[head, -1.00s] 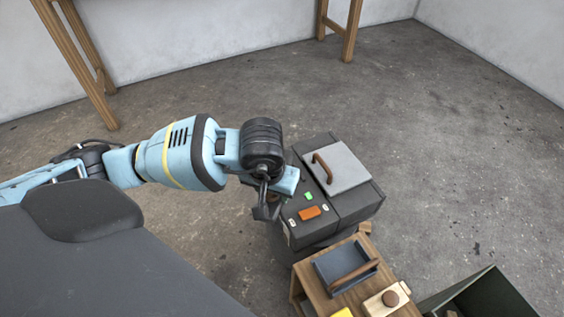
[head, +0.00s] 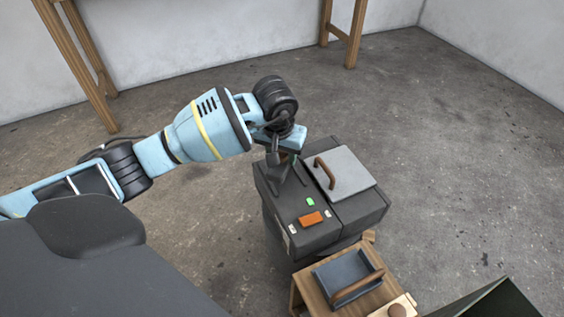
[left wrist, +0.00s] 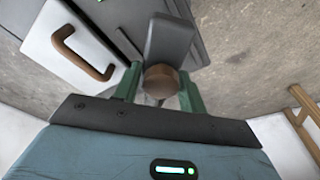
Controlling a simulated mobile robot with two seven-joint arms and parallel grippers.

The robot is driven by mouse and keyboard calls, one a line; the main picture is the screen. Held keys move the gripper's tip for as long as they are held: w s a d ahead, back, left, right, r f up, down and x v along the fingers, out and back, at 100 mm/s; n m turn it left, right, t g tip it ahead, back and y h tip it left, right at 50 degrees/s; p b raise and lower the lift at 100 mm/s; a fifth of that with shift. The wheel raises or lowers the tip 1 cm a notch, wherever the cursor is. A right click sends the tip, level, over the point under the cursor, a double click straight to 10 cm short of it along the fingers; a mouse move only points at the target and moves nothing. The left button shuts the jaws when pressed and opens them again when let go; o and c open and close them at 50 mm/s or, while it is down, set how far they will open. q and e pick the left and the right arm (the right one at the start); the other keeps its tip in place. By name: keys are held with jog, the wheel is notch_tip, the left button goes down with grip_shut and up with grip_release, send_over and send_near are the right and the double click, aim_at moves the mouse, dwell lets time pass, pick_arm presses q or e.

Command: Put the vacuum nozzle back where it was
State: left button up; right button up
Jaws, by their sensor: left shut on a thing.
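My left gripper (head: 285,152) is shut on the vacuum nozzle. In the left wrist view the nozzle (left wrist: 170,42) is a dark grey flared piece with a brown collar, held between the green fingers of my left gripper (left wrist: 160,88). In the head view the nozzle points down over the back left part of the dark grey vacuum box (head: 357,222); I cannot tell whether it touches the top. The box has a green button (head: 310,202), an orange switch (head: 311,219) and a light grey lid (head: 348,172) with a brown handle. My right gripper is not in view.
A small wooden stand (head: 313,288) with a dark tray (head: 340,271) is in front of the box. A dark green bin (head: 490,302) is at the lower right. Wooden table legs (head: 84,80) stand at the back. The concrete floor right of the box is clear.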

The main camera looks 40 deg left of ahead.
aim_at(282, 164)
pick_arm(q)
jog(key=shift+f+b, duration=0.35)
jog(key=shift+f, duration=1.2)
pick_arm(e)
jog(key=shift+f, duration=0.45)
pick_arm(q)
jog(key=shift+f, duration=0.2)
jog(key=o, duration=1)
jog(key=shift+o, duration=1.3)
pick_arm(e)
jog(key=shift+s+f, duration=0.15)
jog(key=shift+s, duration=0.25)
